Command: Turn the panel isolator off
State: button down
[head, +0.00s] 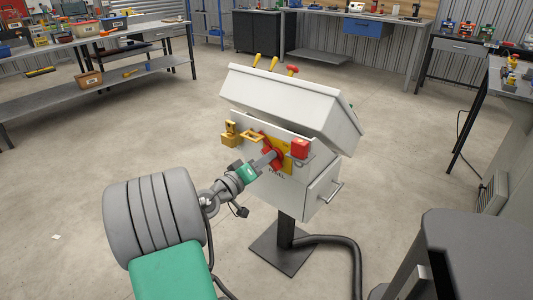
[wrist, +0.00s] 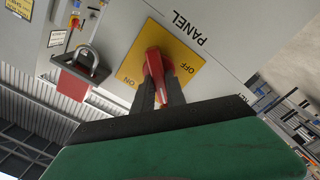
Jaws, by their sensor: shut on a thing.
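The panel isolator is a red rotary handle (wrist: 153,62) on a yellow plate (wrist: 128,68) marked ON and OFF, with PANEL printed beside it. In the wrist view the lettering appears turned over. My gripper (wrist: 158,92) has its two dark fingers closed on the handle. In the head view the red handle (head: 267,154) and yellow plate (head: 286,164) are on the front of a white box (head: 318,182), with my gripper (head: 264,161) reaching them from the lower left. The fingers cover part of the handle, and I cannot tell exactly which mark it points to.
A yellow padlock (head: 230,134) and yellow hasp (head: 252,136) are left of the handle; a red block (head: 300,149) is at its right. The box stands on a post with a base plate (head: 284,250). A dark hose (head: 350,258) runs on the floor. Benches line the room.

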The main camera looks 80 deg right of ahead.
jog(key=shift+w+f+n+p, duration=0.1)
jog(key=shift+n+p, duration=1.55)
jog(key=shift+n, duration=0.4)
jog(key=shift+f+n+p, duration=0.1)
jog(key=shift+n+p, duration=1.5)
jog(key=shift+n, duration=0.45)
jog(key=shift+f, duration=0.1)
jog(key=c, duration=1.4)
grip_release()
jog(key=shift+o, duration=0.2)
jog(key=b+v, duration=0.4)
jog(key=v, duration=0.3)
jog(key=shift+w+a+b, duration=0.2)
jog(key=shift+a+b, duration=0.15)
